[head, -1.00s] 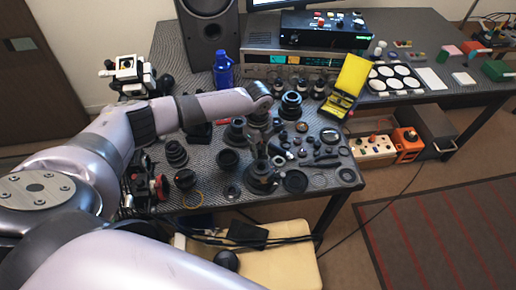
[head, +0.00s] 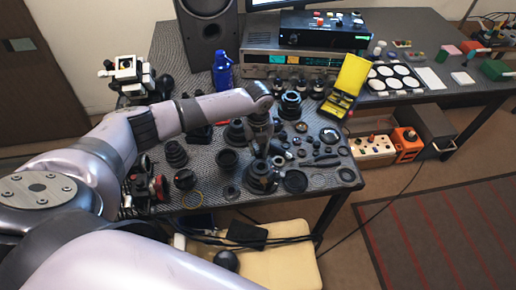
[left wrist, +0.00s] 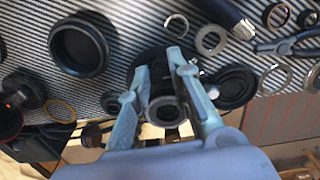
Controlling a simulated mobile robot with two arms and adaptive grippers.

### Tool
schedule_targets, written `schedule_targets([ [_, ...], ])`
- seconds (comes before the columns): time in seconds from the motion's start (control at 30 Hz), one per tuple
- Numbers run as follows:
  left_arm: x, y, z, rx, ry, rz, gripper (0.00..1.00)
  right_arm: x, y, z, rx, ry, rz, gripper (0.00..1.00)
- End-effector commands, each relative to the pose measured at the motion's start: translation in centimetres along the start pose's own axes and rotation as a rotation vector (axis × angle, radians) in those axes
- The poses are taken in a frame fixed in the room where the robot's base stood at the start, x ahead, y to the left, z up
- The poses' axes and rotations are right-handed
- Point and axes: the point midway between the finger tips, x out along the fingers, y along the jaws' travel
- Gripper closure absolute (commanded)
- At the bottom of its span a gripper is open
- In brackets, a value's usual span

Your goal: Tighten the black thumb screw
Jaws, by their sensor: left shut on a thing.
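My left gripper (head: 264,156) points down at a black round lens assembly (head: 262,182) near the front edge of the table. In the left wrist view, the two light blue fingers of the left gripper (left wrist: 158,64) stand on either side of a small dark part and are shut on it. I take this part to be the black thumb screw; its outline is mostly hidden by the fingers and merges with the dark assembly. A dark ring-shaped opening (left wrist: 166,111) shows between the fingers nearer the palm. My right gripper is not in view.
Black lens parts crowd around, including a cup-shaped ring (left wrist: 78,46), a flat black cap (head: 295,181) and a thin brass ring (head: 192,199). A yellow case (head: 351,76) and blue bottle (head: 222,70) stand farther back. Cables hang below the front edge.

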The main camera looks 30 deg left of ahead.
Motion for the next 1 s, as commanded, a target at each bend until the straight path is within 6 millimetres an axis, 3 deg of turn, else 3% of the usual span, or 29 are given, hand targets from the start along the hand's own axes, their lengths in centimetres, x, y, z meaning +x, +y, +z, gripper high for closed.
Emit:
schedule_targets([
  [0.7, -0.14, -0.09, 0.12, 0.081, -0.003, -0.002, 1.00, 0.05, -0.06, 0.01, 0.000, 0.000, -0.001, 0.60],
  [0.73, -0.14, -0.09, 0.12, 0.081, -0.003, -0.002, 0.80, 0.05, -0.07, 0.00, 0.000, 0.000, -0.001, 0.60],
  [1.0, -0.07, -0.06, 0.06, 0.080, -0.001, -0.001, 0.62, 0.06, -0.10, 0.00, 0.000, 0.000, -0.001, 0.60],
])
